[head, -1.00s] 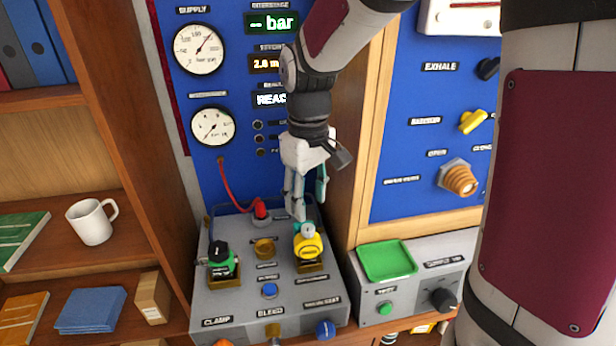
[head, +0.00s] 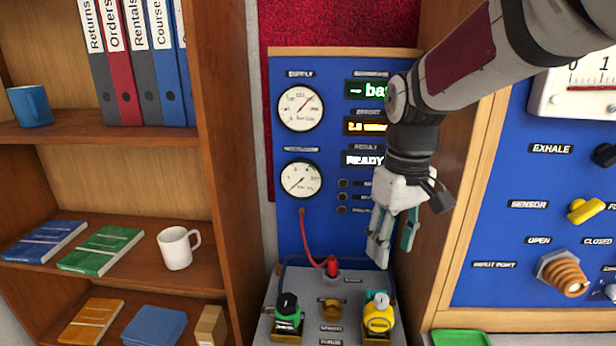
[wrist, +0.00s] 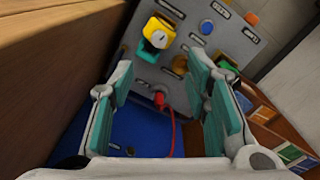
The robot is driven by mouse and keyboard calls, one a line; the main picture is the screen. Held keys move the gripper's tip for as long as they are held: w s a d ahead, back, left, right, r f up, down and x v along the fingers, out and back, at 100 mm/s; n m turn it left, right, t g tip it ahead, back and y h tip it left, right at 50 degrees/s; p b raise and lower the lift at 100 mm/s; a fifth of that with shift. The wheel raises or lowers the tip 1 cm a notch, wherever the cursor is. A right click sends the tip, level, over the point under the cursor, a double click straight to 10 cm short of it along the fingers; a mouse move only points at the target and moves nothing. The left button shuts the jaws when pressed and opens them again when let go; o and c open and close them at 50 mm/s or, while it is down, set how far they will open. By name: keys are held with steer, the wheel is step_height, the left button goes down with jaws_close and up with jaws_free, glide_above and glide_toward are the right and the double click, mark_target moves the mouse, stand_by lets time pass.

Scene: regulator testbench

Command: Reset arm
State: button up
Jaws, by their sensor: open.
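My gripper (head: 393,238) hangs from my arm in front of the blue gauge panel (head: 292,232) in the head view, fingers pointing down. It is open and empty. In the wrist view my gripper (wrist: 165,110) shows its two teal-padded fingers spread apart. Below it is the grey testbench (head: 265,322) with a yellow regulator (head: 377,318) and a green regulator (head: 287,312) on it. The yellow regulator also shows in the wrist view (wrist: 158,36), beyond the fingers and apart from them. A red connector (head: 332,266) with a red hose stands at the back of the bench.
A wooden shelf with binders, books and a white mug (head: 175,248) stands at the left. A wooden post (head: 455,220) and a second blue panel (head: 510,250) with knobs are close on the right. A green tray (head: 461,339) lies below that panel.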

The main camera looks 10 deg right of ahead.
steer(key=s+r+m+t, duration=0.2)
steer(key=s, duration=0.6)
steer(key=s+r+m+t, duration=0.2)
steer(key=s+r+t, duration=0.1)
steer(key=s, duration=0.5)
steer(key=shift+a, duration=0.15)
